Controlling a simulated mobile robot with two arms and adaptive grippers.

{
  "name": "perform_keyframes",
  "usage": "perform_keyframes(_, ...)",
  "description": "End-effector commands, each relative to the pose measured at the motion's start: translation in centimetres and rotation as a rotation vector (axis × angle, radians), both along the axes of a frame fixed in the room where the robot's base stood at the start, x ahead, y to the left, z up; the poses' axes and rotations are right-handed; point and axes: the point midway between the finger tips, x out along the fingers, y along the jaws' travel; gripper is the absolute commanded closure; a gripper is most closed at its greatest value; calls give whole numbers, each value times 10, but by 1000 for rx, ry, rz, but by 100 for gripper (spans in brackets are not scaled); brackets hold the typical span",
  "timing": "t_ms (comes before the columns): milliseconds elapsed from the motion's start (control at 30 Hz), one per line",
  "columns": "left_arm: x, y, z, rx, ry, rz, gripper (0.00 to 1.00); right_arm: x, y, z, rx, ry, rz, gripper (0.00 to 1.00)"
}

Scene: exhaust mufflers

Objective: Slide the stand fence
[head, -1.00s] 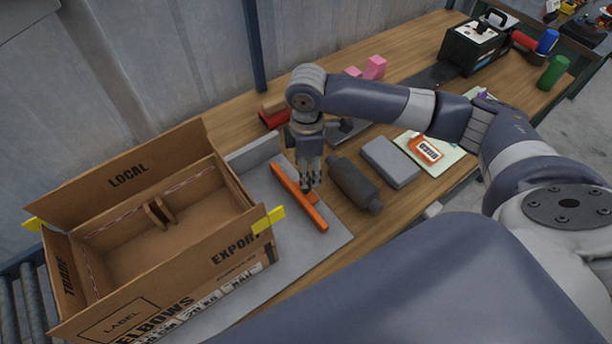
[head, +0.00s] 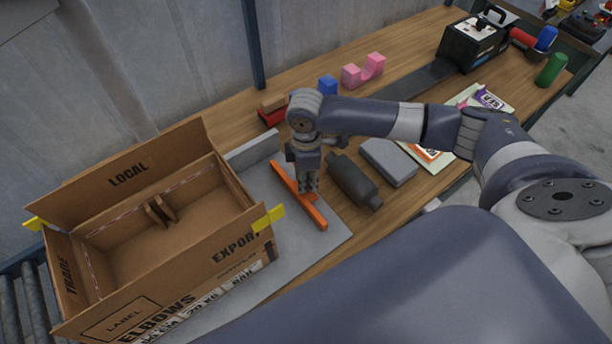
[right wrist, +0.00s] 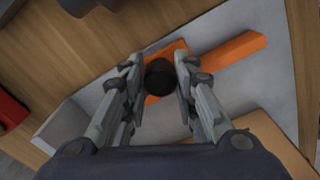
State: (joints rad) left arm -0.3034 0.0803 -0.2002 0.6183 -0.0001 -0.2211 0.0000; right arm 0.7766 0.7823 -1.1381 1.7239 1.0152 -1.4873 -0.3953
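The orange fence (head: 317,216) lies across the grey stand plate (head: 328,240), to the right of the cardboard box; it also shows in the right wrist view (right wrist: 235,48). A black round knob (right wrist: 160,78) stands on the fence's orange cross piece. My right gripper (head: 309,189) points down over the fence. In the right wrist view its fingers (right wrist: 159,66) are apart, one on each side of the knob, with narrow gaps seeming to show. The gripper hides the knob in the head view. My left gripper is not in view.
A cardboard box (head: 128,182) with open flaps stands on the plate's left. A dark muffler (head: 352,180) and a grey block (head: 389,160) lie close right of the gripper. A red item (head: 270,117), blue block (head: 327,86) and pink block (head: 362,71) sit behind.

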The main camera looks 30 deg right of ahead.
Motion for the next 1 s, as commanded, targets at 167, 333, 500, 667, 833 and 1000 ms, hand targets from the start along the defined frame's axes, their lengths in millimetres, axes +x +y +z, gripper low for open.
perform_keyframes(167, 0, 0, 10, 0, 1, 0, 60, -2, 14, 3, 4, 2, 5, 100)
perform_keyframes(333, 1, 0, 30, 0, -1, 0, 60, -8, 52, 5, 8, 5, 6, 100)
perform_keyframes(500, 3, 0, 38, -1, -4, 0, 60, -11, 76, 3, 6, 3, 4, 100)
perform_keyframes(667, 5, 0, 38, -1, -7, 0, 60, -12, 81, 1, 5, 2, 2, 100)
perform_keyframes(833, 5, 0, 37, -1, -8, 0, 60, -11, 80, 0, 4, 1, 2, 100)
perform_keyframes(1000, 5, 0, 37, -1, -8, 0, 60, -11, 80, 0, 3, 1, 1, 52)
